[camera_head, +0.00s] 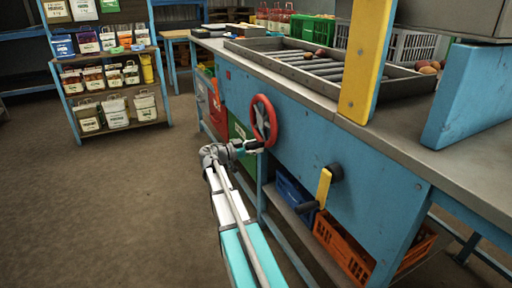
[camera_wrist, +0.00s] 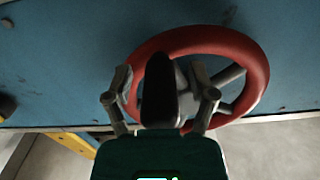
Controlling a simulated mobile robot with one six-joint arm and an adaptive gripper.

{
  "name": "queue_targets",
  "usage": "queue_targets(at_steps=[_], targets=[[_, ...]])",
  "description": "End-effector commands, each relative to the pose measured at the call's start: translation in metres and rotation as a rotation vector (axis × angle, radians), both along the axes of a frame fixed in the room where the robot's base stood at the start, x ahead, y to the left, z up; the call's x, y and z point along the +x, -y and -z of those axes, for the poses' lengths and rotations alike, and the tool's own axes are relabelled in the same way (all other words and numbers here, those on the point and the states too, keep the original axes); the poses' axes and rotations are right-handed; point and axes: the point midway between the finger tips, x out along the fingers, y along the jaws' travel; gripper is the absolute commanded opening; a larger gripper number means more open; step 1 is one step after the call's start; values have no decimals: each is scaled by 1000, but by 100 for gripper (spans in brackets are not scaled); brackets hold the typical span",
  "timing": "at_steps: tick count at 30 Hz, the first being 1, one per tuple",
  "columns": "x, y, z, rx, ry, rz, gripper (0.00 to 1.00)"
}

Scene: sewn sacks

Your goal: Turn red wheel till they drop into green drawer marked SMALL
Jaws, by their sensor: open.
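The red wheel (camera_head: 273,119) is mounted on the blue front of the bench. In the wrist view the red wheel (camera_wrist: 250,62) fills the upper middle, with grey spokes. My gripper (camera_head: 254,146) is at the lower edge of the wheel. In the wrist view my gripper (camera_wrist: 161,88) is open, its fingers on either side of a dark upright knob (camera_wrist: 158,85) in front of the wheel; contact cannot be told. A green panel (camera_head: 238,132), perhaps the green drawer, shows below the bench, left of the wheel and partly behind my arm. No SMALL mark is readable.
A yellow-handled lever (camera_head: 323,188) sticks out right of the wheel. Blue and orange crates (camera_head: 340,245) stand underneath. A shelf of sacks (camera_head: 105,75) stands left. The floor on the left is clear.

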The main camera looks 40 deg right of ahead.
Motion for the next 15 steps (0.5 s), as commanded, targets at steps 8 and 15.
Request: queue_targets(at_steps=[8,15], targets=[[0,0,0,0,0,0,54],[0,0,0,0,0,0,9]])
